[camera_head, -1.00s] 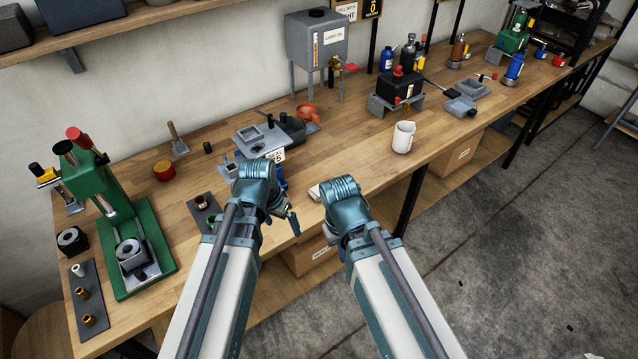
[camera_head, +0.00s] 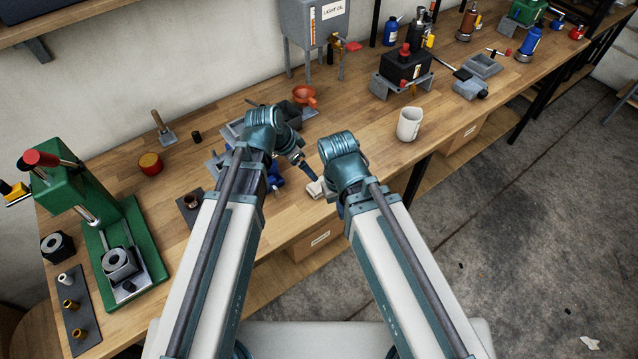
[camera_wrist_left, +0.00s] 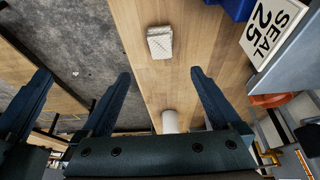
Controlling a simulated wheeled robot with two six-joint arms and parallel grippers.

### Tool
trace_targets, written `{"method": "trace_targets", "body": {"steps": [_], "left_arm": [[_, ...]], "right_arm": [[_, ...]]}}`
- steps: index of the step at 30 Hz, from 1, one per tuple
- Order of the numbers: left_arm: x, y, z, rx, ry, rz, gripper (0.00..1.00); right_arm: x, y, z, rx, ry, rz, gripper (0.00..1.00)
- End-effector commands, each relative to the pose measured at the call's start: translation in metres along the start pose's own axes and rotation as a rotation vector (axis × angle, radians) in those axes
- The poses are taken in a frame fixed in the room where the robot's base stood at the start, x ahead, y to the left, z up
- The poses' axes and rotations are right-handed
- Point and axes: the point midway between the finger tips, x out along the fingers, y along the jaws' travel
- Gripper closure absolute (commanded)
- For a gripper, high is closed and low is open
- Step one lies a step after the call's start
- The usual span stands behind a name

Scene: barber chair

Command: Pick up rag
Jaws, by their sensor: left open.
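The rag (camera_wrist_left: 160,42) is a folded white cloth on the wooden bench, near its edge. It also shows in the head view (camera_head: 316,188), partly hidden beside my right wrist. My left gripper (camera_wrist_left: 158,73) is open and empty, with its two dark fingers apart. In the wrist view the rag lies beyond the fingertips, between their lines, not touched. In the head view my left gripper (camera_head: 308,172) is near the rag's upper left. My right gripper's jaws are hidden behind its wrist in the head view; a dark finger at the wrist view's left edge may belong to it.
A white mug (camera_head: 409,124) stands on the bench (camera_head: 360,150) to the right. A "SEAL 25" sign (camera_wrist_left: 272,28) is close by the rag. A green press (camera_head: 125,245) stands at the left.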

Motion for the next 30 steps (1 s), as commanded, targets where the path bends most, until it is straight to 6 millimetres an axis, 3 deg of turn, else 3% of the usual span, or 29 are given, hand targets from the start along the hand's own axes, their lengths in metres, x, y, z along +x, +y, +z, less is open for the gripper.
{"method": "trace_targets", "body": {"steps": [5,18,30], "left_arm": [[0.016,0.000,0.001,0.000,-0.001,0.000,0.03],[0.081,-0.001,0.002,0.000,-0.001,0.000,0.03],[0.091,-0.001,0.001,-0.002,-0.001,0.000,0.03]], "right_arm": [[0.015,-0.002,-0.001,0.000,0.000,0.000,1.00],[0.075,-0.007,-0.005,0.002,0.000,0.000,1.00],[0.084,-0.008,-0.005,0.002,0.000,0.000,1.00]]}}
